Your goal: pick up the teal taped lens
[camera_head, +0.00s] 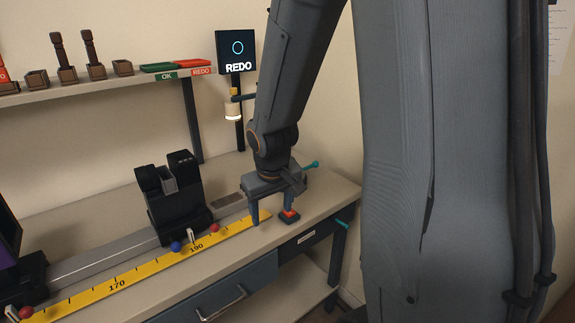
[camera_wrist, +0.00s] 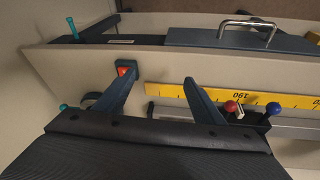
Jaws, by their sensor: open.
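I cannot make out a teal taped lens in either view. The only teal parts I see are slim rods at the bench's right end, one behind my gripper (camera_head: 310,165) and one at the front edge (camera_head: 342,225). My gripper (camera_head: 272,217) points down over the right end of the bench, open, with nothing visible between its fingers. In the wrist view its two fingers (camera_wrist: 163,78) are spread apart over the bench top. A small dark block with an orange-red top (camera_head: 290,214) is close to the right finger; it also shows by the left fingertip in the wrist view (camera_wrist: 126,70).
A yellow scale (camera_head: 140,272) and a metal rail (camera_head: 100,262) run along the bench (camera_head: 328,197). A black twin-post holder (camera_head: 175,205) stands on the rail. A shelf (camera_head: 100,90) holds brown blocks and OK/REDO plates. A screen (camera_head: 237,52) reads REDO; a lamp (camera_head: 233,110) hangs below.

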